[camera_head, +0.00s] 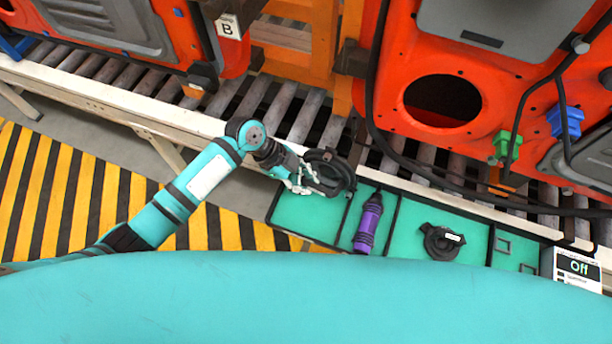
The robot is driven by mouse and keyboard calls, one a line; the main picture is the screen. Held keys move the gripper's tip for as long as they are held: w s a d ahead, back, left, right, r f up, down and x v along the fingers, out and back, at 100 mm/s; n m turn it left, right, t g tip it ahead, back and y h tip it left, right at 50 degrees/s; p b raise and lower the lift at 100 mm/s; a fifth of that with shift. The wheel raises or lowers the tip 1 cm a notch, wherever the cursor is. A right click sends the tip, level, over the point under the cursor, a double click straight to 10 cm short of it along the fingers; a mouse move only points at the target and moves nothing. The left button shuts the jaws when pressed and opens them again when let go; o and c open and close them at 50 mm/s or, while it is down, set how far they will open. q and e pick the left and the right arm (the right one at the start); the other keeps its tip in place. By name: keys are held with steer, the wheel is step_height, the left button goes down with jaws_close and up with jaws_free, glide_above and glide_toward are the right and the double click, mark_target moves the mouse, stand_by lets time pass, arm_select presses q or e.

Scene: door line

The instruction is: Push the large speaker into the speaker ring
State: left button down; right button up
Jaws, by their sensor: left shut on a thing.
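My left gripper (305,181) is shut on a black round part, which looks like the large speaker (331,168). It holds the part over the left compartment of the green tray, near the roller line; I cannot tell whether the part touches the tray. The fingers hide part of its left side. A round dark opening (441,101), which looks like the speaker ring, is in the right orange door panel (400,60). It is empty, up and to the right of the gripper. My right gripper is not in view.
The green tray (293,215) also holds a purple tool (368,223) and a smaller black round part (441,242). An "Off" box (577,268) stands at its right. Black cables (374,75), a green connector (507,146) and a blue connector (565,122) hang around the opening.

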arm_select(q)
steer(key=shift+s+a+f+p, duration=0.1)
steer(key=shift+s+a+p, duration=0.25)
steer(key=shift+s, duration=0.55)
steer(key=shift+s+a+r+p, duration=0.1)
steer(key=shift+s+a+p, duration=0.1)
steer(key=shift+s+p, duration=0.5)
steer(key=shift+s+a+f+p, duration=0.1)
steer(key=shift+s+a+p, duration=0.15)
steer(key=shift+s, duration=0.8)
steer(key=w+a+r+n+t+b, duration=0.1)
steer(key=w+a+r+n+b, duration=0.15)
steer(key=w+r, duration=0.45)
steer(key=s+a+r+n+t+y, duration=0.1)
steer(key=a+r+n, duration=0.3)
steer(key=r, duration=0.6)
steer(key=s+a+r+n+t+y, duration=0.1)
steer(key=a+r+n+t, duration=0.3)
steer(key=a+r, duration=0.4)
step_height(320, 180, up, 2)
steer(key=shift+a+r+n+t+p, duration=0.3)
steer(key=shift+a+n+p, duration=0.15)
steer(key=shift+n, duration=0.1)
steer(key=shift+d+f, duration=0.1)
